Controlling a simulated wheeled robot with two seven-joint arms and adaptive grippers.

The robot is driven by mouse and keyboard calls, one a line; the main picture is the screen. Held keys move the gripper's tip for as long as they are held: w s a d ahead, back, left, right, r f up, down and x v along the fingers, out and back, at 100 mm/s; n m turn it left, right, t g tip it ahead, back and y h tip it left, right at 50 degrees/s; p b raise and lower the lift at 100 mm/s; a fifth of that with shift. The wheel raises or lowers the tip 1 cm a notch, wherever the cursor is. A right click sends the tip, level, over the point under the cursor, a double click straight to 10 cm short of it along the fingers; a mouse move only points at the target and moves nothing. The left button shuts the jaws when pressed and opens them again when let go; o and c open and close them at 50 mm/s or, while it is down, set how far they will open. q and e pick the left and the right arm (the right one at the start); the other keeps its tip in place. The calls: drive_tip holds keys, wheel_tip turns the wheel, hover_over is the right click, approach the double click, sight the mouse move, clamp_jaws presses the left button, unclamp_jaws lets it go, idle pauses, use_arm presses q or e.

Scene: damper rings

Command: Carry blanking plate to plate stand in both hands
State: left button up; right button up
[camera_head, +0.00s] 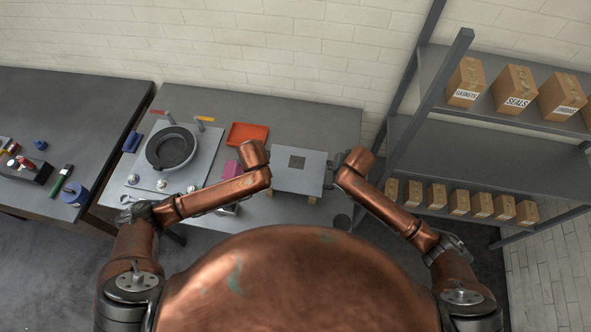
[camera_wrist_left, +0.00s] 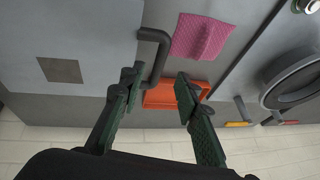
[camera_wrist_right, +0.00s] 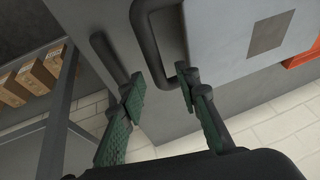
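The blanking plate (camera_head: 299,172) is a light grey square with a dark square patch at its middle. It lies over light wooden blocks on the table and has a black handle on each side. My left gripper (camera_wrist_left: 158,82) is open, with the left handle (camera_wrist_left: 163,45) between its fingers. My right gripper (camera_wrist_right: 160,86) is open, with the right handle (camera_wrist_right: 146,40) between its fingers. Neither gripper visibly closes on a handle. In the head view my wrists hide the fingers. I cannot identify the plate stand for sure.
A round dark ring (camera_head: 171,148) sits on a grey panel further left. A shelf with boxes (camera_head: 514,89) stands at right. A black rod (camera_wrist_right: 108,55) is beside my right gripper.

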use_arm(q)
drive_tip(key=v, duration=0.5)
drive_tip(key=shift+s+r, duration=0.2)
drive_tip(key=shift+r, duration=0.15)
use_arm(e)
drive_tip(key=v, duration=1.2)
use_arm(q)
drive_tip(key=shift+s, duration=0.1)
